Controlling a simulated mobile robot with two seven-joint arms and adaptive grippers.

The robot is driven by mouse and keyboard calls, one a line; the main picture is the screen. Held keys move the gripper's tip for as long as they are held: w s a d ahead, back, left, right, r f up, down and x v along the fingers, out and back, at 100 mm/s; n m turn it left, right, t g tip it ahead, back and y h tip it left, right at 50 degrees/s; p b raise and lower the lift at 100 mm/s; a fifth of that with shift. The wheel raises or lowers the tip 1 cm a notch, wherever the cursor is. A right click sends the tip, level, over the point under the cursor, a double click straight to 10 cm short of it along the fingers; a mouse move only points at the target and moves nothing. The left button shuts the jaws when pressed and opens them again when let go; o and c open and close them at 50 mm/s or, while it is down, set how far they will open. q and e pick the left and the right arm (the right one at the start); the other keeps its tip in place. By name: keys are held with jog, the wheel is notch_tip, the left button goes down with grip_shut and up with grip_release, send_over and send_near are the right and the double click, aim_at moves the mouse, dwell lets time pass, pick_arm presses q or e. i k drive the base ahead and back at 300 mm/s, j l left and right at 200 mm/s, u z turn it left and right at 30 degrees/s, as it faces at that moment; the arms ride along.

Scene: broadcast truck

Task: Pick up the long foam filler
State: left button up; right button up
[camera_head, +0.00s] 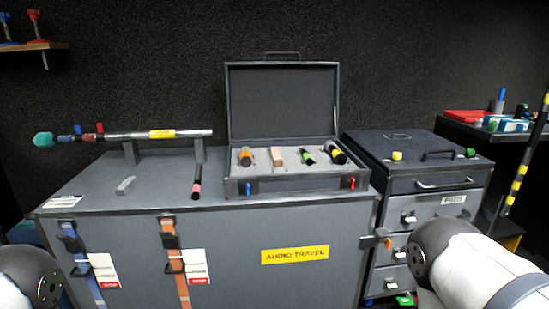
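A small elongated light-grey block (125,186) lies on top of the large grey case (100,202), left of the middle. It may be the long foam filler, but I cannot tell for sure. An open dark case (290,184) stands on the same top with a pale insert (262,160). Parts of my arms show at the lower left and lower right. Neither gripper is in view.
A long pole (185,134) rests on two grey stands behind the grey block. A black rod with a pink end (197,182) lies right of the block. A drawer unit (430,205) stands at the right. The top's front left is mostly clear.

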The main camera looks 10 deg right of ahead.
aim_at(276, 157)
jog(key=i+l+u, duration=0.15)
jog(key=l, duration=0.2)
jog(key=i+l+u, duration=0.2)
jog(key=l, duration=0.15)
jog(key=i+l+u, duration=0.15)
jog(key=l, duration=0.2)
jog(key=i+l+u, duration=0.2)
jog(key=l, duration=0.2)
jog(key=l+u, duration=0.15)
jog(key=l, duration=0.25)
jog(key=i+l+u, duration=0.15)
jog(key=l, duration=0.3)
